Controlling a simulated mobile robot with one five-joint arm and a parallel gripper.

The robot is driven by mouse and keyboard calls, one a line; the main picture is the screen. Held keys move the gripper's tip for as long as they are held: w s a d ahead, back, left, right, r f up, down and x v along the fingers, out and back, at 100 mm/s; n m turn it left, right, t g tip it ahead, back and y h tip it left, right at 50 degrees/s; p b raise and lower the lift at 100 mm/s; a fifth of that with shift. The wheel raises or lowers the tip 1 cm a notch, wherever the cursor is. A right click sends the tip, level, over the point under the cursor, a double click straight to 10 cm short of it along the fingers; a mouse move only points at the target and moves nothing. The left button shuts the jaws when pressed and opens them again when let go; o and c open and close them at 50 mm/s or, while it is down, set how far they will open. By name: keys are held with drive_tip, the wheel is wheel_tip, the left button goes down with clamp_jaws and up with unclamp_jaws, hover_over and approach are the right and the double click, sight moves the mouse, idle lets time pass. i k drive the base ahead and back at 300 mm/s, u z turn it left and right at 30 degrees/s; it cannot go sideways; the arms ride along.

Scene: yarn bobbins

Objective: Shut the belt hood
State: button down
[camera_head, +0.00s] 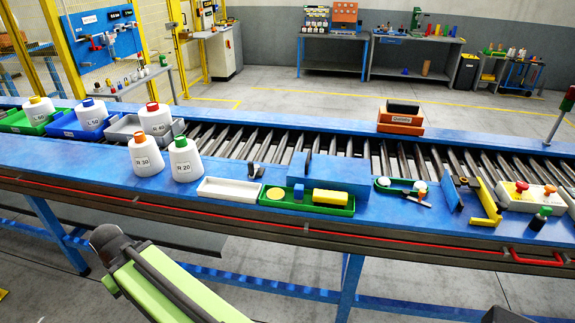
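A blue boxy piece (342,173) stands on the near side of the roller conveyor, right of centre. A blue upright plate (297,168) stands at its left end. This may be the belt hood, but I cannot tell for sure, nor whether it is open or shut. My green arm (175,290) shows at the bottom left, below the bench edge and well apart from the blue piece. My gripper cannot be made out.
White bobbins (145,155) stand at the left, some in coloured trays. A white tray (229,190) and a green tray (307,199) lie in front of the blue piece. An orange box (401,122) stands behind the rollers. A red handle (536,258) is on the front edge.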

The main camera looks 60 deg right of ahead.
sight(350, 175)
drive_tip(key=i, duration=0.85)
drive_tip(key=u, duration=0.05)
